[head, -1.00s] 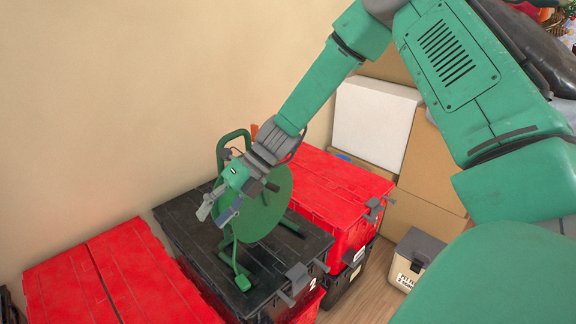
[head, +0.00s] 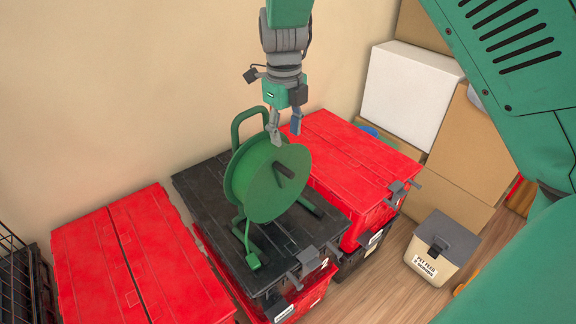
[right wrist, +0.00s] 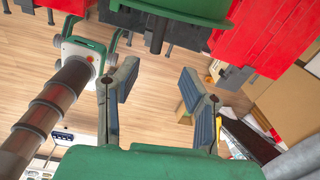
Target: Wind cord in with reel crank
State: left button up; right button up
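A green cord reel (head: 262,185) stands upright on a black tote lid (head: 205,190). Its dark crank handle (head: 284,170) sticks out from the disc's face, and it also shows at the top of the right wrist view (right wrist: 157,32). A green cord end with a plug (head: 252,260) hangs at the reel's foot. My right gripper (head: 284,136) is above the reel near its top edge, fingers pointing down. My left gripper is not in view.
Red totes (head: 135,265) stand to the left, and another red tote (head: 350,165) to the right. A white box (head: 408,92) and cardboard boxes (head: 462,140) are stacked against the wall. A beige bin with a grey lid (head: 440,248) stands on the wood floor. A black wire crate (head: 20,280) is at far left.

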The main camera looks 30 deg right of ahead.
aim_at(286, 168)
notch_tip(286, 168, down, 10)
jog(key=shift+a+f+b, duration=0.1)
jog(key=shift+f+b, duration=0.15)
jog(key=shift+b, duration=0.15)
grip_shut()
